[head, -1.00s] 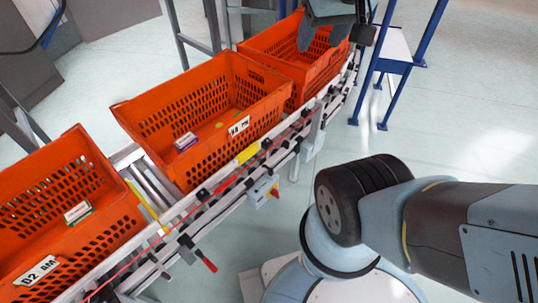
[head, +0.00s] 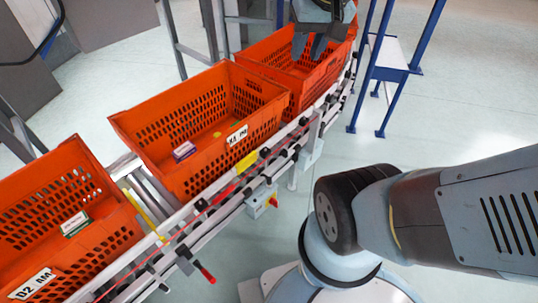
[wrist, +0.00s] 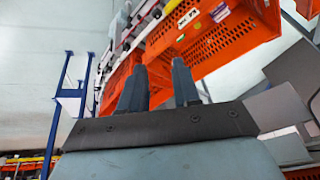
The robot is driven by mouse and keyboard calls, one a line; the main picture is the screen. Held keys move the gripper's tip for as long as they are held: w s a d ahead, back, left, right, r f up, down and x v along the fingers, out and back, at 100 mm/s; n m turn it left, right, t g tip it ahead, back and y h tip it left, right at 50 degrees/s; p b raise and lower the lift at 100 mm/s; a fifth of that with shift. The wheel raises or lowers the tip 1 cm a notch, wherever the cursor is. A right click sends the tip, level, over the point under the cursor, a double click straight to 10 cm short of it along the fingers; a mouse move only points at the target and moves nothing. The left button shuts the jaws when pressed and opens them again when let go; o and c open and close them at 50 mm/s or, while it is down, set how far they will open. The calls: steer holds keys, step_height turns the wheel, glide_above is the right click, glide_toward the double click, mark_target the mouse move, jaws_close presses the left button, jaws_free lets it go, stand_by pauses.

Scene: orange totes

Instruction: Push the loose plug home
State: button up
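My gripper (head: 309,48) is at the top of the head view, over the far orange tote (head: 268,66). In the wrist view its two dark fingers (wrist: 160,75) stand apart with nothing between them. I cannot make out a loose plug for certain in either view. A black piece with a red end (head: 205,272) sticks out from the side of the conveyor rail, low in the head view; I cannot tell whether it is a plug. A small control box (head: 262,200) with a red knob hangs on the rail. My gripper is far from both.
Orange totes stand in a row on the conveyor (head: 150,187). The middle tote (head: 180,105) and the near tote (head: 95,245) hold small boxes. A blue-legged stand (head: 388,62) is to the right. The floor beyond the rail is clear.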

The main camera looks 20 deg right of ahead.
steer(key=shift+m+g+y, duration=0.5)
steer(key=shift+m+g, duration=0.3)
steer(key=w+f, duration=0.2)
steer(key=w, duration=0.1)
steer(key=w+f, duration=0.1)
steer(key=shift+w+d+f, duration=0.1)
steer(key=shift+w+d, duration=0.2)
steer(key=shift+w, duration=0.05)
jaws_close()
steer(key=w+d+f+m+g+y, duration=0.2)
steer(key=w+d+f+m+y, duration=0.15)
steer(key=w+f, duration=0.55)
steer(key=w+d+f+m+g+y, duration=0.15)
steer(key=w+d+f+m, duration=0.3)
steer(key=f, duration=0.85)
steer(key=s+d+f+m+t+y, duration=0.1)
steer(key=f+m, duration=0.4)
steer(key=f, duration=1.2)
steer(key=s+d+f+m+t+y, duration=0.2)
steer(key=f+m, duration=0.3)
steer(key=f, duration=1.1)
steer(key=shift+d+f+t+y, duration=0.35)
steer(key=shift+d+y, duration=0.35)
steer(key=shift+d, duration=0.15)
